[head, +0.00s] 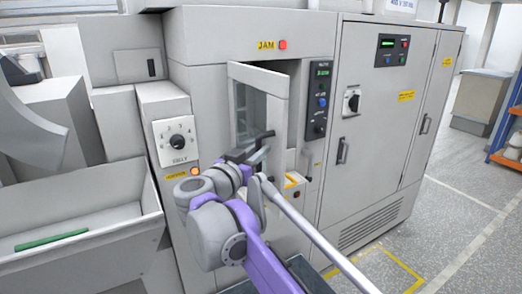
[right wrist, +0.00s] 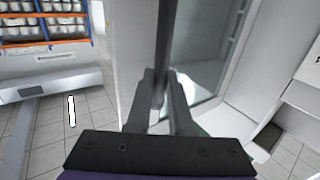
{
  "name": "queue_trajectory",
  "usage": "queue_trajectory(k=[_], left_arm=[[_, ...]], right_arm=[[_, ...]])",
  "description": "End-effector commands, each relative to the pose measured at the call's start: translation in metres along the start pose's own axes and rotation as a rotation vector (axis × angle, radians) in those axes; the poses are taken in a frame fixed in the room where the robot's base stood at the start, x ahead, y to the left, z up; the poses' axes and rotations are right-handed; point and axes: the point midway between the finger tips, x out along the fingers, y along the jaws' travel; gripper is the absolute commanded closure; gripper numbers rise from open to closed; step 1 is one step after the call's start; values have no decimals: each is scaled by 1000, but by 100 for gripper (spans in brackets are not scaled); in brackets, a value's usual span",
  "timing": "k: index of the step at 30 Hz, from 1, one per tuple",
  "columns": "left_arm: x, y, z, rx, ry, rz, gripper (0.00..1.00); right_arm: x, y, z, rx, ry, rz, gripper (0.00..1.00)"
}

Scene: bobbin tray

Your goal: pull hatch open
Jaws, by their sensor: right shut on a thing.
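The hatch (head: 280,82) is a pale framed door with a window, set in the front of the grey machine under the JAM label. It stands ajar, swung out from the machine front. My right gripper (head: 262,140) is at the hatch's front face. In the right wrist view my right gripper (right wrist: 162,92) is shut on an upright dark bar, the hatch handle (right wrist: 163,40), with one finger on each side. The hatch's glass (right wrist: 200,45) shows just to its right. In the head view my arm and gripper hide the hatch's lower part. My left gripper is not in view.
A control strip (head: 318,98) with buttons is right of the hatch. A dial box (head: 177,139) stands to its left. A grey bin (head: 85,255) holding a green bar (head: 52,240) is at the lower left. Floor (head: 455,225) at the right is clear.

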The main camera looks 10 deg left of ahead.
Motion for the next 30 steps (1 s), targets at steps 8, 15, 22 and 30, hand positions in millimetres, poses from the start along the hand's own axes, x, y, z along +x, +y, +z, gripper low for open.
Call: queue_trajectory(k=[8,15,22,30], left_arm=[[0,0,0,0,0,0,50],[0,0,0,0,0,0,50],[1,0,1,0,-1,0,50],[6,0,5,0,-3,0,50]], right_arm=[[0,-1,-3,-3,7,-6,64],[0,0,-2,-2,4,-3,50],[-10,-1,-1,-1,3,-3,50],[-62,-2,0,-2,2,-7,50]])
